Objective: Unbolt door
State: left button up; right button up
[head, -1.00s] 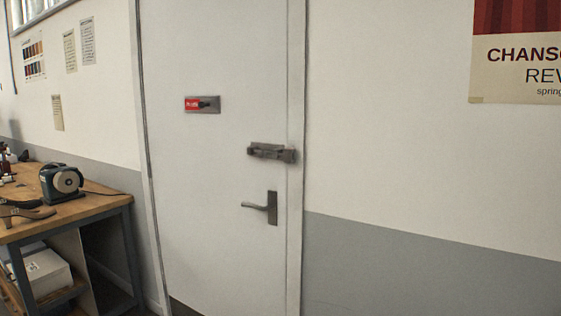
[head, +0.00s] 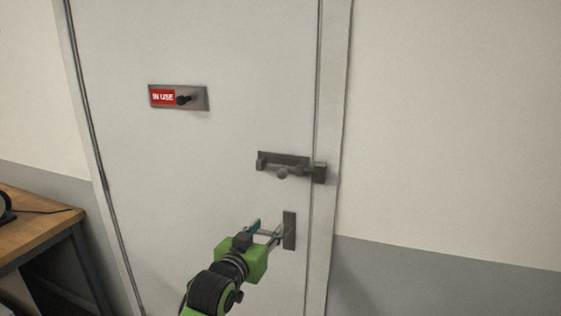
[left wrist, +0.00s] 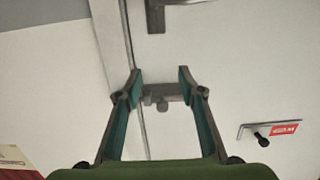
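The white door (head: 200,45) is closed in its frame. A grey metal bolt (head: 283,160) is mounted on it near the right edge, with a small knob (head: 282,174) hanging below its bar. A keeper block (head: 320,173) sits on the door frame just right of it. I cannot tell how far the bar reaches into the keeper. My left gripper (head: 266,227) is open and empty, below the bolt in the head view. In the left wrist view, the bolt (left wrist: 158,91) shows upside down between the open fingers (left wrist: 159,73), apart from them. My right gripper is not in view.
A door handle plate (head: 289,231) is under the bolt, its lever mostly hidden by my gripper. A red "IN USE" indicator plate (head: 179,97) is at upper left of the door. A wooden workbench (head: 45,222) stands at left. The wall at right is clear.

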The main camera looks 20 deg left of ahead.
pick_arm(q)
jog(key=t, duration=0.2)
send_near(281, 174)
jog(key=s, duration=0.3)
jog(key=w+p, duration=0.2)
jog(key=w, duration=0.4)
jog(key=w+p, duration=0.2)
jog(key=w, duration=0.4)
jog(key=shift+w+d+r, duration=0.1)
jog(key=shift+w+r, duration=0.1)
jog(key=shift+w, duration=0.1)
jog(key=shift+w+p, duration=0.3)
jog(key=shift+w, duration=0.4)
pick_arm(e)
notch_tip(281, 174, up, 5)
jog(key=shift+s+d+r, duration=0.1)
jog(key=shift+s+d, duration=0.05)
pick_arm(q)
jog(key=shift+f, duration=0.1)
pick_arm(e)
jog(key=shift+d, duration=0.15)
pick_arm(q)
grip_shut()
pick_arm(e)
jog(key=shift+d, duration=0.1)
